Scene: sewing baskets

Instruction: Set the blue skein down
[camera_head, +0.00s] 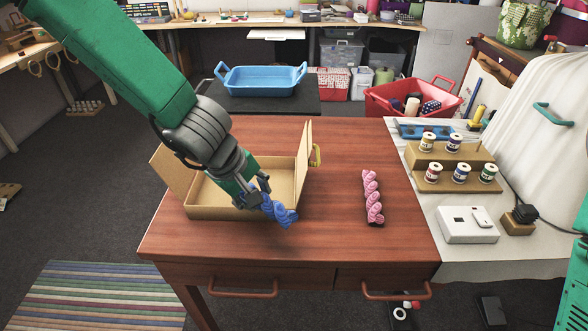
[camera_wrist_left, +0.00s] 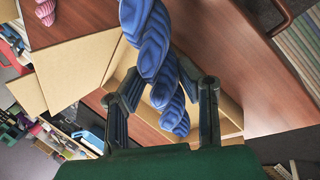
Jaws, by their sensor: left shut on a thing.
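The blue skein (camera_head: 279,210) is a twisted bundle held in my left gripper (camera_head: 259,191), in front of the open cardboard box's near wall. In the left wrist view the skein (camera_wrist_left: 155,50) runs between the two fingers of the left gripper (camera_wrist_left: 163,95), which are shut on it. The skein appears to be above the table; its exact height cannot be told. A pink skein (camera_head: 372,198) lies on the wooden table (camera_head: 335,245) to the right. My right gripper is not in view; only a green part of my right arm shows at the right edge.
The open cardboard box (camera_head: 225,213) stands on the table behind and left of the skein, its flaps up. Thread spools on a wooden stand (camera_head: 455,185) and a white device (camera_head: 466,225) are on the right table. The table between the box and pink skein is clear.

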